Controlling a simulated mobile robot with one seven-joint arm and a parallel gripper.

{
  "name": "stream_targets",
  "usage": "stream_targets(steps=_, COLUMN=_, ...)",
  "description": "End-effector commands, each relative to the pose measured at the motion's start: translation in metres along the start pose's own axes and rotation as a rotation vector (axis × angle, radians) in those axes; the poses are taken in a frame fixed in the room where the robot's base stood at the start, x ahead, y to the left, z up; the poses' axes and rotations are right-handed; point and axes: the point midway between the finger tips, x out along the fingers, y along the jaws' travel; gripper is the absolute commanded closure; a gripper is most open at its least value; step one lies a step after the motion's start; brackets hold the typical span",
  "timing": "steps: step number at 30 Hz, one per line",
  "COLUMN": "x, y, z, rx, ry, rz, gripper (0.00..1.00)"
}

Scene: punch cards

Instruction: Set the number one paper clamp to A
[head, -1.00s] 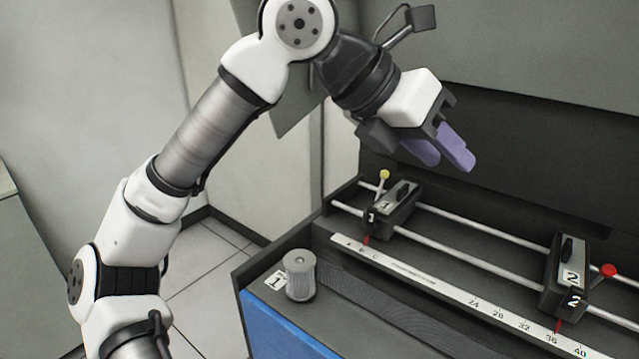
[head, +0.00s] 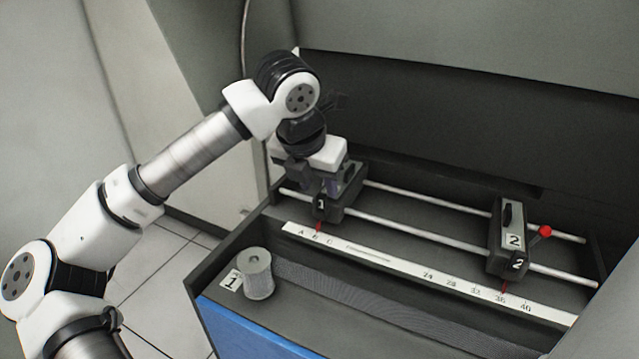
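The number one paper clamp (head: 349,198) is a dark block on two rails at the left end, with a "1" label on its front. Its red pointer (head: 318,228) stands at about B on the white scale (head: 380,257), right of the A. The clamp's yellow-knobbed lever is hidden behind my gripper.
The number two clamp (head: 508,238) with a red-knobbed lever (head: 545,231) sits at the right on the same rails (head: 430,239), pointer near 36. A grey cylinder (head: 257,274) stands on the front left ledge. The rails between the clamps are clear.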

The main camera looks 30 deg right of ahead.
Motion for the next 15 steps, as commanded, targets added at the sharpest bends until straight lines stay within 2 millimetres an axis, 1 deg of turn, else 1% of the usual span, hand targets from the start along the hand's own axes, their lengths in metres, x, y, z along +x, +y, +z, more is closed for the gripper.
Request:
stream_targets(steps=3, x=0.015, y=0.000, z=0.001, rx=0.000, ry=0.000, rz=-0.002, gripper=0.62)
stream_targets(steps=6, x=0.024, y=0.000, z=0.000, rx=0.001, ry=0.000, rz=-0.001, gripper=0.62)
stream_targets(steps=9, x=0.028, y=0.000, z=0.000, rx=0.001, ry=-0.001, rz=0.000, gripper=0.62)
stream_targets(steps=15, x=0.029, y=0.000, z=0.000, rx=0.001, ry=-0.001, rz=0.000, gripper=0.62)
